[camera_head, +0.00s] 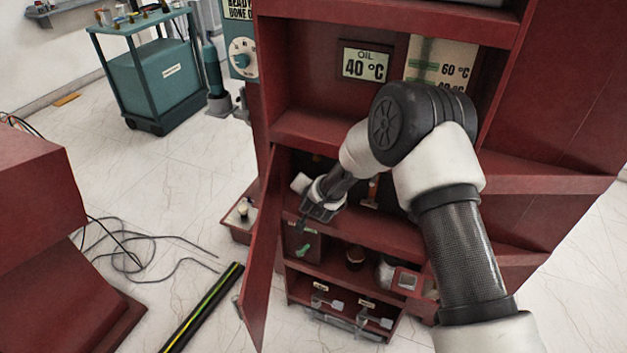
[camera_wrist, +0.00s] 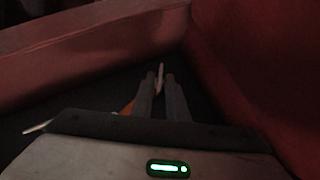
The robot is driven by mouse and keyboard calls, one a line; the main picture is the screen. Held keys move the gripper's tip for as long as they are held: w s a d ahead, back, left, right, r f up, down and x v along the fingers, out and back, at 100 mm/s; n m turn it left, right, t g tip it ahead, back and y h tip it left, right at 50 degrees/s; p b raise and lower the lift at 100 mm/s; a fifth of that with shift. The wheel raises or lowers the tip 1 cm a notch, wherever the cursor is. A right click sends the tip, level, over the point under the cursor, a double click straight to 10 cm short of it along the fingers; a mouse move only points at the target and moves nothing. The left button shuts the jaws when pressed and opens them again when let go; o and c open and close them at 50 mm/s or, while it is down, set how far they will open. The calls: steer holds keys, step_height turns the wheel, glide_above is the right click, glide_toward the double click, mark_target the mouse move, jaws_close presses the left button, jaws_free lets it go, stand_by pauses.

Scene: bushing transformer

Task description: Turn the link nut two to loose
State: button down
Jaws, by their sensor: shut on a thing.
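My gripper (camera_head: 303,224) is at the open red cabinet, at the left end of its middle shelf, beside the open door. In the wrist view, my gripper's two dark fingers (camera_wrist: 161,80) are close together, with a thin pale piece (camera_wrist: 161,72) between their tips. They are shut on this piece. The view is too dark to tell whether it is link nut two. No link nut can be made out clearly in the head view, where my arm and gripper cover part of the shelf.
The red door (camera_head: 262,262) stands open just left of my gripper. Red walls close in on both sides in the wrist view, and an orange piece (camera_wrist: 127,108) shows beside the left finger. A green handle (camera_head: 303,251) is below.

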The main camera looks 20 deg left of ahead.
steer(key=h+p, duration=0.1)
steer(key=p, duration=0.1)
steer(key=r+n+p, duration=0.1)
steer(key=p, duration=0.1)
steer(key=shift+a+h, duration=0.35)
steer(key=shift+h, duration=0.05)
steer(key=shift+f+g+p, duration=0.15)
steer(key=shift+g+p, duration=0.15)
steer(key=shift+p, duration=0.4)
steer(key=shift+w+f+h, duration=0.1)
steer(key=shift+f+h, duration=0.05)
steer(key=shift+h, duration=0.25)
steer(key=c, duration=2)
jaws_free()
steer(key=shift+d, duration=0.1)
